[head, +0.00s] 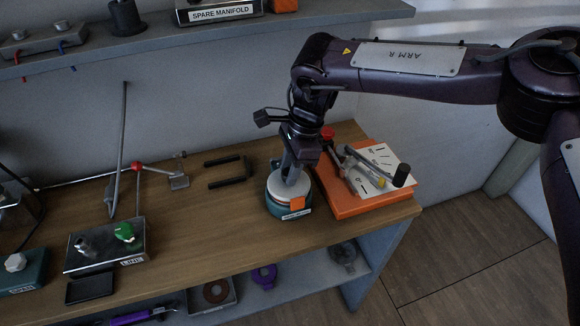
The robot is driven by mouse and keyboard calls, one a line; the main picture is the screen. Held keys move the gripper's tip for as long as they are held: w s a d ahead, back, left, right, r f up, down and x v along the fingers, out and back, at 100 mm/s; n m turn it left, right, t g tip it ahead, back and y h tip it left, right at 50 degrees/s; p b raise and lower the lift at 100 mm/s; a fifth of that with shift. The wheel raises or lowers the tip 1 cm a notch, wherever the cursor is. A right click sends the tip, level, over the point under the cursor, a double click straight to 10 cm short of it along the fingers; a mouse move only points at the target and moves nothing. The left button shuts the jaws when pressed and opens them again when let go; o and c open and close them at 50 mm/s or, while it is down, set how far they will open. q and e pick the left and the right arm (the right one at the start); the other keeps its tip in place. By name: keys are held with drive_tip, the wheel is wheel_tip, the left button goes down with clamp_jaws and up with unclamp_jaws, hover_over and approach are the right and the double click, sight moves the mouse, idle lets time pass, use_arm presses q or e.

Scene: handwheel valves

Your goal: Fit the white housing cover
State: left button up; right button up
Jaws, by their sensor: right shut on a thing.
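The white housing cover (277,189) sits at the top of a round teal housing (274,208), right of the middle of the bench. An orange tab (297,203) shows at its front right edge. My right gripper (291,178) points down from above and is shut on the cover; its fingers hide part of the cover's top. I cannot tell whether the cover is fully seated or slightly raised. My left gripper is not in view.
An orange case (345,206) with a white sheet, tools and a red knob stands close on the right. A dark U-shaped handle (228,183) lies behind left. The bench front (200,250) is clear.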

drive_tip(key=shift+f, duration=0.5)
drive_tip(key=shift+f, duration=0.1)
idle(0.5)
drive_tip(key=o, duration=1.2)
drive_tip(key=shift+c, duration=0.2)
drive_tip(key=shift+p+v, duration=1.85)
drive_tip(key=shift+v, duration=0.75)
